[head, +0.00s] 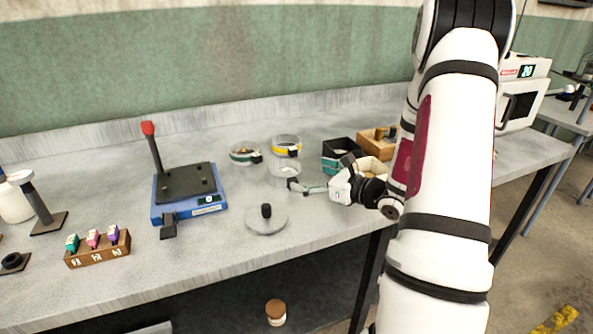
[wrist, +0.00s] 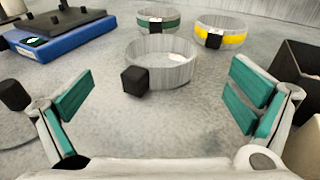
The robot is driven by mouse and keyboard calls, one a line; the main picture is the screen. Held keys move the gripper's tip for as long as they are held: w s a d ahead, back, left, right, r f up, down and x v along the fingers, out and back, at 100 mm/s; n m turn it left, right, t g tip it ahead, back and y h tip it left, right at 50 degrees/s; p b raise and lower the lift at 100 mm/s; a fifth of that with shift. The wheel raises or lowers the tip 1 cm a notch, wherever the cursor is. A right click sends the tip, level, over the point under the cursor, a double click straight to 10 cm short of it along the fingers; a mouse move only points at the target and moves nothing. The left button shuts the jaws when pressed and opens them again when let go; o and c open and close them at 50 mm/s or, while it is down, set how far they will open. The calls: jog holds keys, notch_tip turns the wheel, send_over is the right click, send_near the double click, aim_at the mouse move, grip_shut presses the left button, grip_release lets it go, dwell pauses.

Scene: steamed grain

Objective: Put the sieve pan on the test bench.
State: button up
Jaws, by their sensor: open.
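A plain grey metal round pan (head: 285,172) with a black block-shaped handle stands on the grey bench (head: 330,130); I take it to be the sieve pan. In the wrist view the pan (wrist: 162,62) is ahead of my gripper, its handle toward the front left. My gripper (wrist: 160,98) is open and empty, with teal-padded fingers spread to either side and short of the pan. In the head view my gripper (head: 303,188) is low over the bench, at the pan's near right; part of it is hidden by my arm.
Behind the pan stand a teal-banded sieve (head: 244,153) and a yellow-banded sieve (head: 286,146). A round lid (head: 266,220) lies in front. A blue device (head: 190,206) with a red-topped lever is at left. A black open box (head: 341,150) is close on the right.

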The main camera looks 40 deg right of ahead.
jog(key=v, duration=0.3)
jog(key=shift+s, duration=0.2)
jog(key=shift+s+r, duration=0.1)
jog(key=shift+r, duration=0.1)
jog(key=a+r+n+g+y, duration=0.2)
jog(key=a+r+n+y, duration=0.15)
jog(key=a, duration=0.35)
jog(key=a+r+n+g+y, duration=0.2)
jog(key=a+r+n+y, duration=0.1)
jog(key=a+n, duration=0.3)
jog(key=s+a+r+n+g+y, duration=0.1)
jog(key=s+a+r+n+g, duration=0.2)
jog(key=a, duration=0.4)
jog(key=s+a+r+n+g+y, duration=0.1)
jog(key=s+a+n+g, duration=0.35)
jog(key=a, duration=0.35)
jog(key=s+a+n+g+h, duration=0.4)
jog(key=s+a+n+h, duration=0.1)
jog(key=s+n, duration=0.6)
jog(key=s+d+r+n+t+h, duration=0.1)
jog(key=s+d+n+h, duration=0.4)
jog(key=s, duration=0.3)
jog(key=shift+d+n+h, duration=0.4)
jog(key=shift+d+h, duration=0.2)
jog(key=shift+h, duration=0.15)
